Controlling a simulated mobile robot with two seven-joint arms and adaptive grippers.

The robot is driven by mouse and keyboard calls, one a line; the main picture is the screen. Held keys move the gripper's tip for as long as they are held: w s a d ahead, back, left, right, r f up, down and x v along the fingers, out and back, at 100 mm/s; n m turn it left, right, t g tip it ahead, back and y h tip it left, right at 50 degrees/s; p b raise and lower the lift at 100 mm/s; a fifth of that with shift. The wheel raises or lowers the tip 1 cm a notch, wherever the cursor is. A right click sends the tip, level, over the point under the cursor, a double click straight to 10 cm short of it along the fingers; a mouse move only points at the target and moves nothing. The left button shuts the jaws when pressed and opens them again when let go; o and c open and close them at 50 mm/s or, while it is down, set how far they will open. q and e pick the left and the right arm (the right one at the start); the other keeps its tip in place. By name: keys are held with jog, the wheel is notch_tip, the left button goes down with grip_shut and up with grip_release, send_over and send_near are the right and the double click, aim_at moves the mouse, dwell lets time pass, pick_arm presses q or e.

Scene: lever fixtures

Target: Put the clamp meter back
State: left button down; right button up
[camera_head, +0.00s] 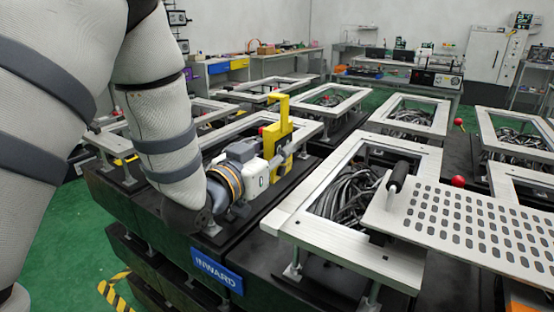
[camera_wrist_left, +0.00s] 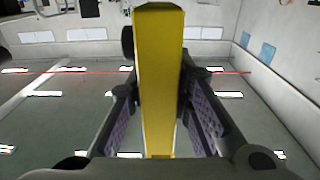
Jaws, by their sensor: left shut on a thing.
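The yellow clamp meter (camera_head: 272,142) stands upright in the head view, with a hooked upper end and a small red spot on its left side. My left gripper (camera_head: 283,152) is shut on it, with the fingers on either side of its body. In the left wrist view the yellow body (camera_wrist_left: 160,75) fills the space between the padded fingers of my left gripper (camera_wrist_left: 163,125). The clamp meter is over the framed bench top, and I cannot tell whether its lower end touches anything. My right gripper is not in view.
A metal frame (camera_head: 290,212) with black cables (camera_head: 350,192) inside is to the right. A perforated plate (camera_head: 470,228) with a black handle (camera_head: 397,177) lies across its right side. Similar frames stand behind. A blue INWARD sign (camera_head: 217,271) is on the bench's front edge.

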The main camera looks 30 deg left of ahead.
pick_arm(q)
jog(key=shift+w+a+f, duration=0.1)
jog(key=shift+a+f, duration=0.05)
jog(key=shift+f, duration=1.05)
jog(key=shift+f, duration=0.6)
jog(key=c, duration=1.4)
grip_release()
jog(key=shift+c, duration=0.2)
